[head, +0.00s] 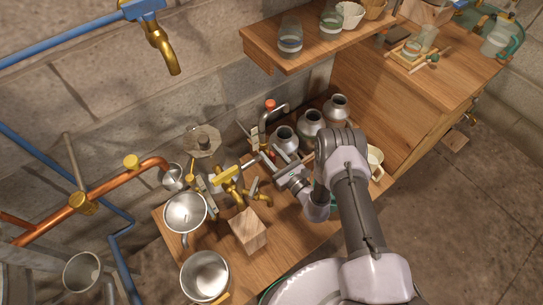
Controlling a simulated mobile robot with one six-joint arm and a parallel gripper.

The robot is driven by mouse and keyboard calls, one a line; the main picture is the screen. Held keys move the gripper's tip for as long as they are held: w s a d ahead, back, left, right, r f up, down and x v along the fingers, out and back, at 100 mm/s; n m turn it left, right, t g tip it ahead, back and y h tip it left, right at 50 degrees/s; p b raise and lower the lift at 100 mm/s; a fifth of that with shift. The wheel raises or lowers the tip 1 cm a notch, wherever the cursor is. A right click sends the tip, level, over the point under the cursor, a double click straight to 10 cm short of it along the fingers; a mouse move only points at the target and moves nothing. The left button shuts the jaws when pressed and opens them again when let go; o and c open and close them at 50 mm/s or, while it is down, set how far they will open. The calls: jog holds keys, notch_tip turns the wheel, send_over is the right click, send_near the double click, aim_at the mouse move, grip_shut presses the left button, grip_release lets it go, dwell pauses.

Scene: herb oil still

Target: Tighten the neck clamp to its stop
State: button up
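My gripper (273,159) reaches in from the right over the middle of the wooden bench, beside a cluster of small metal fittings. Its fingers are small in the head view, and their opening is not clear. I cannot single out the neck clamp with certainty. An upright grey metal fitting with a red top (270,104) stands just behind the gripper. Brass valve fittings (229,178) with a yellow handle sit just left of the gripper. Whether the gripper touches any fitting cannot be told.
Metal cans (310,124) stand behind my arm. A wooden block (248,231), a steel funnel (185,212) and a steel pot (205,275) crowd the front left. A copper pipe (110,182) runs at left. A shelf (300,55) with glassware overhangs the back.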

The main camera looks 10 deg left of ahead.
grip_shut()
jog(key=shift+w+f+m+b, duration=0.1)
jog(key=shift+f+m+b, duration=0.1)
jog(key=shift+m+b, duration=0.45)
jog(key=shift+d+m, duration=0.15)
jog(key=shift+m, duration=0.7)
jog(key=shift+r+m, duration=0.2)
jog(key=shift+m, duration=0.1)
jog(key=m, duration=0.4)
jog(key=f+m+b, duration=0.1)
jog(key=m, duration=0.9)
jog(key=shift+w+d+f, duration=0.35)
jog(key=shift+w, duration=0.05)
grip_release()
jog(key=shift+r, duration=0.1)
